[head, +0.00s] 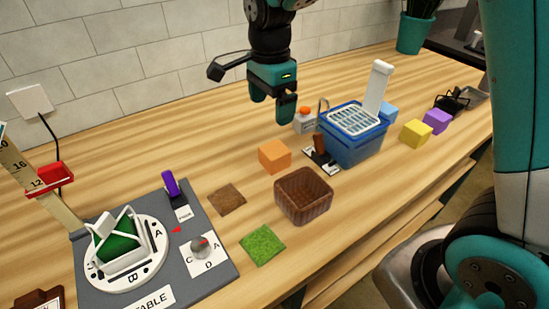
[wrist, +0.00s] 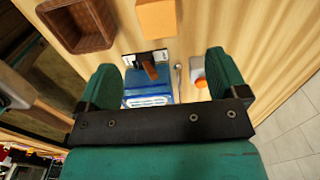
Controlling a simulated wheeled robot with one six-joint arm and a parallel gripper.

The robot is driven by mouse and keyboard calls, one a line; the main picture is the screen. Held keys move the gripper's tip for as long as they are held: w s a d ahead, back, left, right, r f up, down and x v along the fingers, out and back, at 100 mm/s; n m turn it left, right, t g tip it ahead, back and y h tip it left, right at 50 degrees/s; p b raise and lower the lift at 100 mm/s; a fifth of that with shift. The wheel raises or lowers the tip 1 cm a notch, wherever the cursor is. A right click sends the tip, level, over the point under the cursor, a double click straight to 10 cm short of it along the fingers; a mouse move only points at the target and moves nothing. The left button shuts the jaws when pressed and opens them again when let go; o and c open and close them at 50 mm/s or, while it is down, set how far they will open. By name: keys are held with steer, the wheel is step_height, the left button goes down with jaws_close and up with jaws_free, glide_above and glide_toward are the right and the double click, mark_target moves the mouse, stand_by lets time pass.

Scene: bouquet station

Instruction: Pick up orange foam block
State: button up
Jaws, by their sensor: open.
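The orange foam block (head: 274,157) sits on the wooden counter, just behind and left of the brown basket. It also shows at the top edge of the wrist view (wrist: 157,18), partly cut off by the frame. My gripper (head: 272,108) is raised above the counter, behind the block in the head view. In the wrist view my gripper (wrist: 165,75) is open, with its two teal fingers spread wide and nothing held between them. The block lies beyond the fingertips, apart from them.
A brown basket (head: 304,196) stands close to the block. A blue bin (head: 352,146), a brown-handled switch (head: 320,146) and a box with an orange button (head: 304,122) are to the right. A grey turntable station (head: 216,282) is at left. Brown (head: 227,199) and green (head: 262,245) squares lie between.

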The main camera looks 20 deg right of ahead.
mark_target(275, 149)
step_height(275, 149, down, 9)
steer(key=shift+f+p, duration=0.15)
steer(key=shift+p, duration=0.25)
steer(key=shift+s+d+f+p, duration=0.1)
steer(key=shift+f+p, duration=0.1)
steer(key=shift+f, duration=0.7)
steer(key=shift+d+f+p, duration=0.15)
steer(key=shift+f+p, duration=0.05)
steer(key=shift+f, duration=0.75)
steer(key=shift+s+d+f+p, duration=0.1)
steer(key=shift+f+p, duration=0.1)
steer(key=shift+f, duration=0.7)
steer(key=c, duration=1)
steer(key=shift+r, duration=0.1)
steer(key=shift+c, duration=0.2)
